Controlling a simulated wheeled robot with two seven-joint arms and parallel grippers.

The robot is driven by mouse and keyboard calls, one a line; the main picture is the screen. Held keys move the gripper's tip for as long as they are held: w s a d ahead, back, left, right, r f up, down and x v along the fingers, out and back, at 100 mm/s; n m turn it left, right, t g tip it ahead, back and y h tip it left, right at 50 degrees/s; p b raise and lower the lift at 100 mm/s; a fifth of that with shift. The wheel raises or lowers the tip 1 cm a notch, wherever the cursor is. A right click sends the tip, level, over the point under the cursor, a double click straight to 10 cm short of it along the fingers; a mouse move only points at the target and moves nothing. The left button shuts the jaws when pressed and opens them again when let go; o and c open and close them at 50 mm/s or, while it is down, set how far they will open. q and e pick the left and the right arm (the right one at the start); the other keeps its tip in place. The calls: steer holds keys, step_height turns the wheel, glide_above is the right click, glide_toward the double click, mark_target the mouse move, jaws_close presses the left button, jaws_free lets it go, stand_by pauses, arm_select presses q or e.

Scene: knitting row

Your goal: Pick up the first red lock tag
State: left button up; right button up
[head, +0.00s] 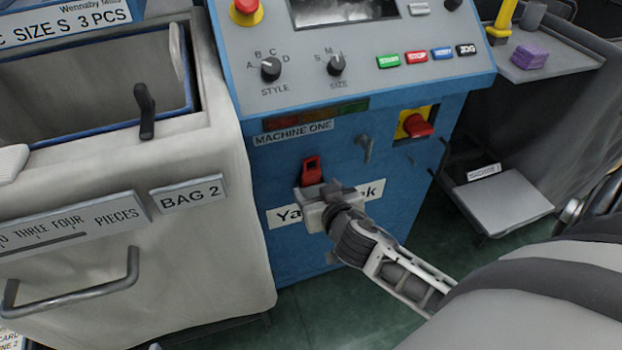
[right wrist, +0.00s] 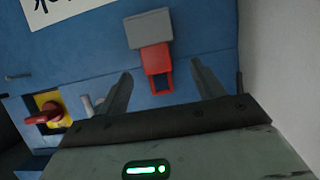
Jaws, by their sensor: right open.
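A red lock tag (head: 312,170) with an open loop shows on the front of the blue machine, below the MACHINE ONE label. In the right wrist view the red tag (right wrist: 158,68) sticks out of a grey block (right wrist: 149,28) on the blue panel. My right gripper (head: 322,207) is in front of the panel, just below the tag in the head view. Its two fingers are apart in the right wrist view (right wrist: 161,72), with the tag's loop between or just beyond their tips and no clear contact. My left gripper is not in view.
A red switch on a yellow plate (head: 416,123) and a grey hook (head: 366,148) are to the right of the tag. The white BAG 2 bin (head: 230,260) stands close on the left. A grey step-like plate (head: 505,198) is at the right, above green floor.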

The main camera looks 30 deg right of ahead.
mark_target(312, 177)
steer(key=x, duration=0.5)
steer(key=shift+d, duration=0.45)
steer(key=shift+r, duration=0.1)
steer(key=c, duration=1.1)
